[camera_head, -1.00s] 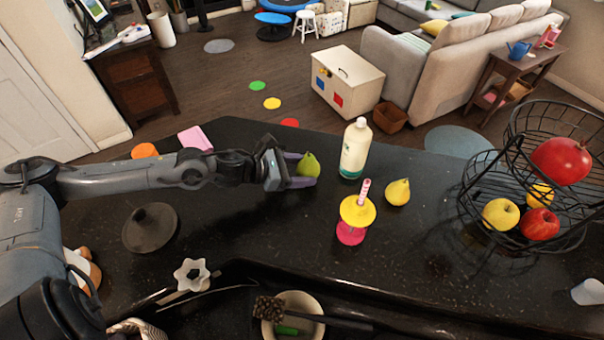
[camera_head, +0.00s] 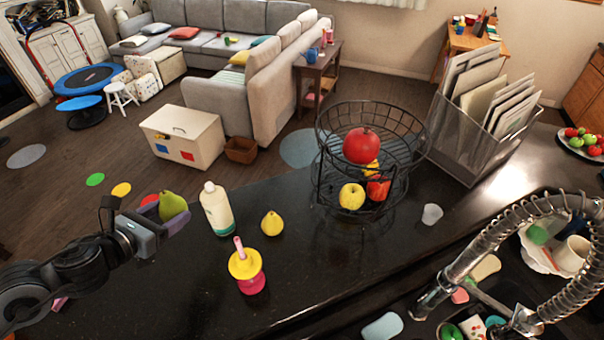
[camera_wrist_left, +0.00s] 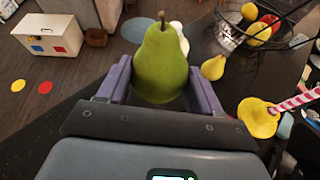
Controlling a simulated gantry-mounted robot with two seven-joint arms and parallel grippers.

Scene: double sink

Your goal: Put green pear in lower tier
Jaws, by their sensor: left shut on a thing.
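The green pear (camera_head: 172,206) is upright between the fingers of my left gripper (camera_head: 165,212), which is shut on it above the left part of the black counter. In the left wrist view the green pear (camera_wrist_left: 161,65) sits between the two purple fingers. The two-tier black wire basket (camera_head: 372,150) stands to the right on the counter. Its upper tier holds a large red fruit (camera_head: 362,146). Its lower tier holds a yellow apple (camera_head: 351,196), a red apple (camera_head: 377,188) and a partly hidden yellow fruit (camera_head: 372,170). My right gripper is not in view.
A white bottle (camera_head: 216,209), a yellow pear (camera_head: 271,223) and a pink cup with yellow lid and straw (camera_head: 247,270) stand between my left gripper and the basket. A small clear cup (camera_head: 432,214), file rack (camera_head: 485,120) and coiled faucet (camera_head: 520,225) are farther right.

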